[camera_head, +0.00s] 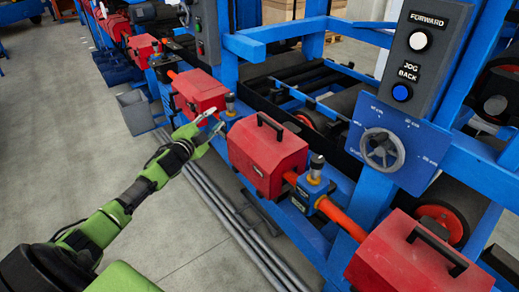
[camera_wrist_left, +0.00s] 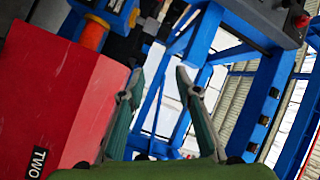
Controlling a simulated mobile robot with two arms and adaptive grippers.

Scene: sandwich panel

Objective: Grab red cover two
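A red cover labelled TWO (camera_wrist_left: 62,90) fills the left side of the left wrist view, beside the fingers, with its label at the bottom edge. My right gripper is not in view.
Other red covers stand along the blue machine, one nearer (camera_head: 405,262) and one farther (camera_head: 200,92). Orange pipe (camera_head: 341,219) and blue brackets lie between covers. A handwheel (camera_head: 382,149) and control box (camera_head: 418,52) are at the right. Grey floor is clear at left.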

